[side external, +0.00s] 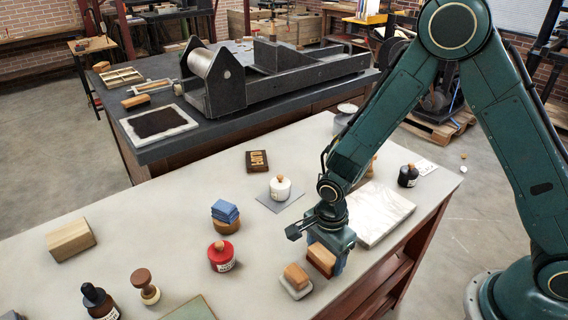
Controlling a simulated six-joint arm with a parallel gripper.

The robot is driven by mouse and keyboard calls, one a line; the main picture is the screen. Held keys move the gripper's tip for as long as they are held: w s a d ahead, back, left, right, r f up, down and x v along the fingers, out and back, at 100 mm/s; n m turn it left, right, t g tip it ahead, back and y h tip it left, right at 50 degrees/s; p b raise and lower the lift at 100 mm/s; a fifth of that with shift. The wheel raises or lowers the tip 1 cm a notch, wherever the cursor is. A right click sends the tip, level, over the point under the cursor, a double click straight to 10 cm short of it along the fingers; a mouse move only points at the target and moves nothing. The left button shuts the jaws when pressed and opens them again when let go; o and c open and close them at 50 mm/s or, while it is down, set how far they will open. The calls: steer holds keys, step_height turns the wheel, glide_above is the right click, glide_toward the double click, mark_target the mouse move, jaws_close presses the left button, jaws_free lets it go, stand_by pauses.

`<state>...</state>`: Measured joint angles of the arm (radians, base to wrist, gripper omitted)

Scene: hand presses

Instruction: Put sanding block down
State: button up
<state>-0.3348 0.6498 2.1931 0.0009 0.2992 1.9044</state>
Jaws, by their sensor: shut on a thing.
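My gripper (327,252) points down over the front right part of the pale table. It is shut on a wooden block with a reddish-brown side, the sanding block (320,259), which shows between its blue-green fingers. The block's underside is low over the table; I cannot tell whether it touches. Just left of it and nearer the camera, a similar wooden block (296,275) sits on a pale grey base. The far finger is mostly hidden.
A white marbled slab (378,213) lies right of my gripper. A red pot (222,257), blue folded cloths (224,211), a white jar (280,187) and a black bottle (408,175) stand around. The pale tabletop (160,225) has clear room at left.

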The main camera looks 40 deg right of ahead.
mark_target(325, 252)
steer(key=shift+f, duration=0.1)
steer(key=o, duration=1)
step_height(325, 252, up, 12)
steer(key=shift+r, duration=0.15)
stand_by(0.5)
stand_by(0.5)
